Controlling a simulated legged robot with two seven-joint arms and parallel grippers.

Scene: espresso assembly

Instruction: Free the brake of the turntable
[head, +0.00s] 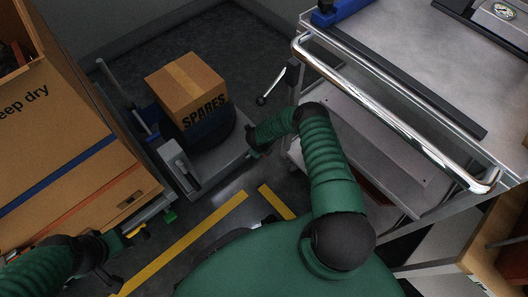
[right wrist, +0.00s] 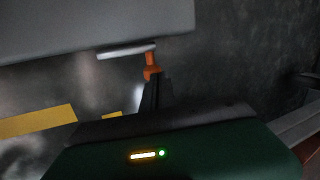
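The dark round turntable (head: 226,134) is on a low grey platform (head: 222,160), with a cardboard box marked SPARES (head: 186,85) on it. My right gripper (head: 257,146) is low at the platform's right edge. In the right wrist view, the dark fingers of my right gripper (right wrist: 151,92) point at a small orange part (right wrist: 152,66). A pale bar (right wrist: 126,51) runs left from it, just below the grey platform edge (right wrist: 95,25). I cannot tell whether this is the brake, or whether the fingers touch it. My left gripper (head: 112,245) is by the large carton's lower edge; its fingers are unclear.
A large "keep dry" carton (head: 70,150) with a blue strap fills the left. A metal cart (head: 420,70) with a chrome rail (head: 390,108) stands right, close to my right arm. Yellow floor lines (head: 190,240) cross the open floor between.

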